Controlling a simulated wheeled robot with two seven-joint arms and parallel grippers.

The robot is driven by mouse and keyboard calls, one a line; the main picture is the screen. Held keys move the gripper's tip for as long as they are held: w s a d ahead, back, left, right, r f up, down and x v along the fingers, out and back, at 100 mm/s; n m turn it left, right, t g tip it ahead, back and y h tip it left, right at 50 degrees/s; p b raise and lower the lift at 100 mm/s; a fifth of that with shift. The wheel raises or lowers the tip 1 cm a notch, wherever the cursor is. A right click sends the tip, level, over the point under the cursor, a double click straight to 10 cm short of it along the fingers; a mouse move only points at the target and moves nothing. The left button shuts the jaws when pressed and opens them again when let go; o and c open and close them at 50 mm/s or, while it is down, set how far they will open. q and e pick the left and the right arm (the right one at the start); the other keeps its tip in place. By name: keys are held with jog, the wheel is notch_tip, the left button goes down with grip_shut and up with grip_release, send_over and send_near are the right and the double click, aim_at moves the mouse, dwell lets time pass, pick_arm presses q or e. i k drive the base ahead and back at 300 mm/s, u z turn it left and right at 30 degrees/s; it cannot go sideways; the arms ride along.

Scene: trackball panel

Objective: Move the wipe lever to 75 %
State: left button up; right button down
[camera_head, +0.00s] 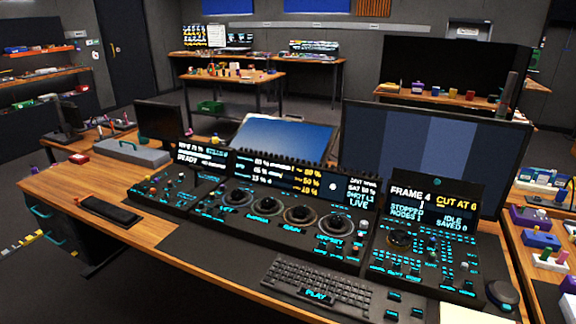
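The wipe lever is too small to tell apart among the controls of the left panel (168,203), which stands at the left of the dark console on the wooden desk. The small screen (201,153) above that panel shows a top line that seems to start with WIPE and end in a percentage, but its number is too blurred to read surely. READY stands below it. Neither of my grippers is in view.
The middle panel (290,218) carries several trackballs in rings. The right panel (428,250) has many lit keys. A black keyboard (318,287) lies in front. A large monitor (425,155) stands behind. Bare desk (85,183) lies at the left.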

aim_at(196, 168)
jog(key=z, duration=0.65)
jog(key=i, duration=0.55)
jog(key=u, duration=1.85)
